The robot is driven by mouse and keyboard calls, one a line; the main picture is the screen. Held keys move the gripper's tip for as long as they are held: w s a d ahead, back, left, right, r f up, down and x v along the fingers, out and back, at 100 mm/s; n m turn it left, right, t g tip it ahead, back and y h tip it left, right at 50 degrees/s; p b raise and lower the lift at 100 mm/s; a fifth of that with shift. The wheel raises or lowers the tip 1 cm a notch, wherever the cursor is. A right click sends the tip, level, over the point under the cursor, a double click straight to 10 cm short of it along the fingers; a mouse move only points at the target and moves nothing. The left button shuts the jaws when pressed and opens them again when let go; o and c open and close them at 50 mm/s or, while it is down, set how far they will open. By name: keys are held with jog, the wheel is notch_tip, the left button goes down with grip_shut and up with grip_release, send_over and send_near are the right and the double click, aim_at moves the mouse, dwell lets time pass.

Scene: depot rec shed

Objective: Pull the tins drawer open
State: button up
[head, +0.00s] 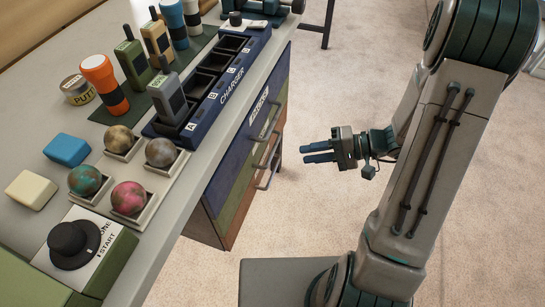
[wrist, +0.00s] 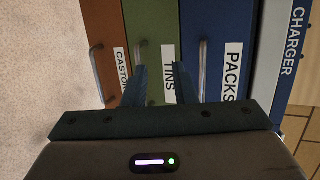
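The tins drawer is the green front (wrist: 151,30) labelled TINS in the wrist view, between a brown and a blue drawer. It also shows as a green strip (head: 238,200) low on the bench side in the head view. The drawer fronts look flush, so it appears shut. My gripper (wrist: 161,68) is open and empty, its two dark fingers apart and pointing at the green front. Its handle is mostly hidden by the left finger. In the head view my gripper (head: 304,153) stands off to the right of the drawers with clear space between.
The blue PACKS drawer (wrist: 212,30) and brown drawer (wrist: 100,25) flank the green one, each with a protruding metal handle. The bench top holds a charger rack (head: 215,95), radios, an orange torch (head: 105,85) and balls in trays. Carpet (head: 250,245) in front is clear.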

aim_at(273, 149)
jog(key=w+d+f+m+t+b, duration=0.2)
jog(key=w+d+f+t, duration=0.15)
jog(key=f, duration=0.35)
jog(key=shift+t+y, duration=0.25)
jog(key=shift+y, duration=0.05)
jog(key=x, duration=0.9)
jog(key=b+x, duration=0.1)
jog(key=x, duration=0.4)
jog(key=shift+a+r, duration=0.25)
jog(key=shift+r, duration=0.05)
grip_shut()
